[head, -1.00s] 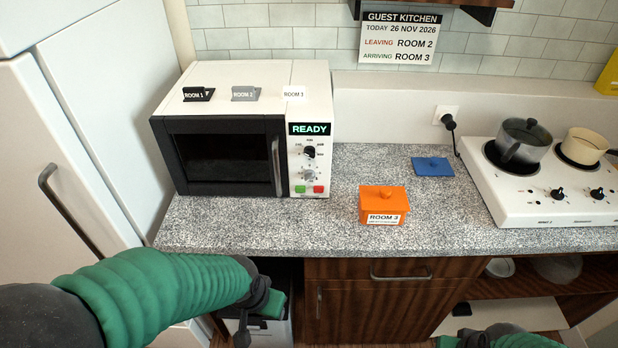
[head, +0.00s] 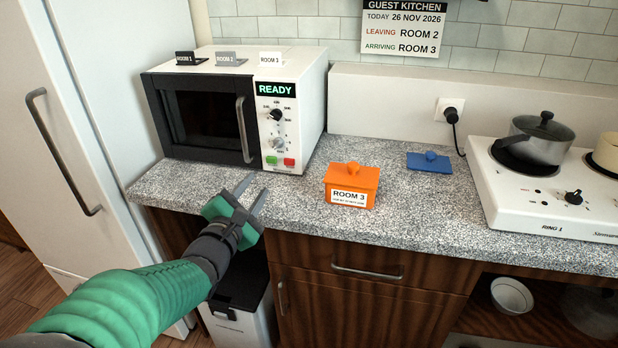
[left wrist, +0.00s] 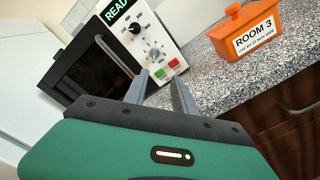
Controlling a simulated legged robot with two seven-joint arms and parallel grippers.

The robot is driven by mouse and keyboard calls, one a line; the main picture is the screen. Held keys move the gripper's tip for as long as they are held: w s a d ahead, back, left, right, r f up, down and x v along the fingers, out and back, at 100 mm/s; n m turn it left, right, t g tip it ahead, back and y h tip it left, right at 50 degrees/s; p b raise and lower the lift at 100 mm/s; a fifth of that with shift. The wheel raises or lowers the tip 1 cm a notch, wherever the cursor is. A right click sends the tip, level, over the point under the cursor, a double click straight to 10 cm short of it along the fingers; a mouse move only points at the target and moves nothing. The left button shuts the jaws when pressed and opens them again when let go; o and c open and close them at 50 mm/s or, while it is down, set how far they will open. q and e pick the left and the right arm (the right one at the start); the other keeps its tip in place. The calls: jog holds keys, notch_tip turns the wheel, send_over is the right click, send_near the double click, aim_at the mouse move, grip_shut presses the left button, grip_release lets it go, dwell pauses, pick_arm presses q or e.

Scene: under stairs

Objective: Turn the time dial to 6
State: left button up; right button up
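The white microwave (head: 311,92) stands at the back left of the counter. Its panel has a black upper knob (head: 276,114) and a silver lower knob (head: 279,143). The display (head: 275,89) reads READY. My left gripper (head: 258,184) is open and empty, in front of and below the panel, apart from it. My right gripper is out of view.
A green button (head: 271,160) and a red button (head: 289,162) sit below the knobs. An orange lidded box (head: 352,180) labelled ROOM 3 stands right of my left gripper. A blue lid (head: 429,161) and a hob with pots (head: 535,138) are farther right.

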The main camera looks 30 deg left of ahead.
pick_arm(q)
jog(key=n, duration=0.1)
jog(key=b, duration=0.3)
send_near(277, 147)
jog(key=w, duration=0.5)
jog(key=w+a, duration=0.2)
jog(key=w, duration=0.1)
jog(key=shift+a+f, duration=0.1)
jog(key=shift+f, duration=0.1)
jog(key=shift+w+a, duration=0.2)
jog(key=shift+a, duration=0.15)
jog(key=shift+d+r, duration=0.1)
jog(key=shift+d, duration=0.3)
jog(key=shift+c, duration=0.5)
jog(key=shift+d, duration=0.15)
jog(key=shift+c, duration=1.2)
jog(key=shift+t, duration=0.3)
jog(key=shift+c, duration=1.1)
jog(key=shift+s, duration=0.1)
grip_shut()
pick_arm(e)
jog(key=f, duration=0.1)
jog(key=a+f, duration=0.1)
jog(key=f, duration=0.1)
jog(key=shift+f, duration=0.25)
